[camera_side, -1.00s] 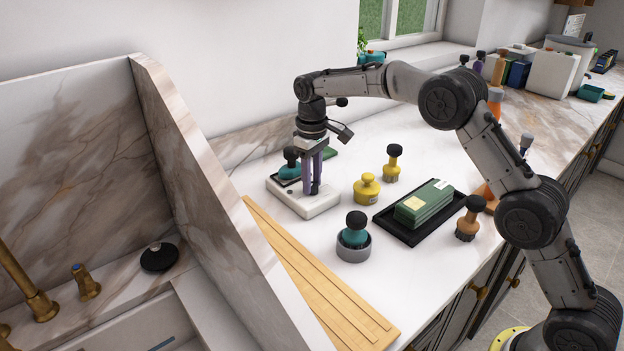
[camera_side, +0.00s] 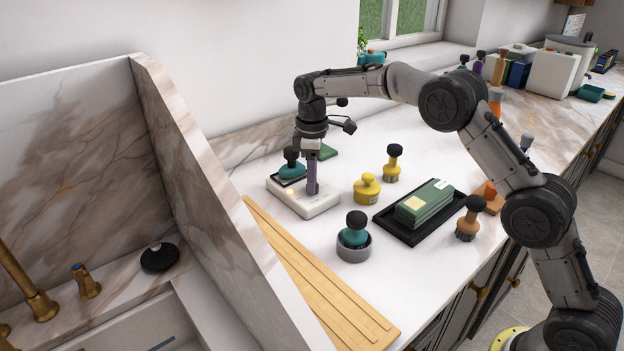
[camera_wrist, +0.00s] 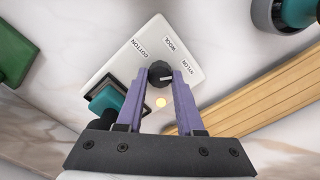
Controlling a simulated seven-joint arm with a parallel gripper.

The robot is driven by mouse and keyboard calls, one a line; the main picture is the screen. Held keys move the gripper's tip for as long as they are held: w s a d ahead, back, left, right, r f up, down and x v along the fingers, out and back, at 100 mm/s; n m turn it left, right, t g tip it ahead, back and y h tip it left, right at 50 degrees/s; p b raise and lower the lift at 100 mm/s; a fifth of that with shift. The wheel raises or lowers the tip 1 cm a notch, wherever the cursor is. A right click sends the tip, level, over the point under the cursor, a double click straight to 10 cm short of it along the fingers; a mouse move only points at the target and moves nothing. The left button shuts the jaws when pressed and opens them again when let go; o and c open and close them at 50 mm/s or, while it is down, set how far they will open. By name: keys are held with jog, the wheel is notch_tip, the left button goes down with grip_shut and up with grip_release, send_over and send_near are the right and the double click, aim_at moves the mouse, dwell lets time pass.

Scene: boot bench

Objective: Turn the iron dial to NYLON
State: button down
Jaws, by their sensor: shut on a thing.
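The white base (camera_side: 320,207) stands on the pale counter by the wall. Its black dial (camera_wrist: 159,72) shows in the wrist view, with COTTON, WOOL and NYLON printed around it. The dial's white mark points right, toward the NYLON lettering (camera_wrist: 185,75). My gripper (camera_wrist: 160,76) is shut on the dial, one purple finger on each side. In the side view my gripper (camera_side: 313,188) points down at the base and its fingers hide the dial. A small lamp (camera_wrist: 160,102) on the base glows warm yellow. A teal black-handled piece (camera_side: 291,169) rests on the base's dark pad.
A yellow knob-topped piece (camera_side: 367,188) stands close to the right. A teal brush in a grey ring (camera_side: 354,238) is nearer the front. A black tray (camera_side: 386,222) holds green blocks. A wooden board (camera_side: 318,278) lies along the marble partition (camera_side: 205,165).

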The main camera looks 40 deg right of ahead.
jog(key=shift+r, duration=0.1)
jog(key=c, duration=0.5)
grip_release()
jog(key=shift+c, duration=0.2)
notch_tip(320, 180, up, 14)
dwell(0.4)
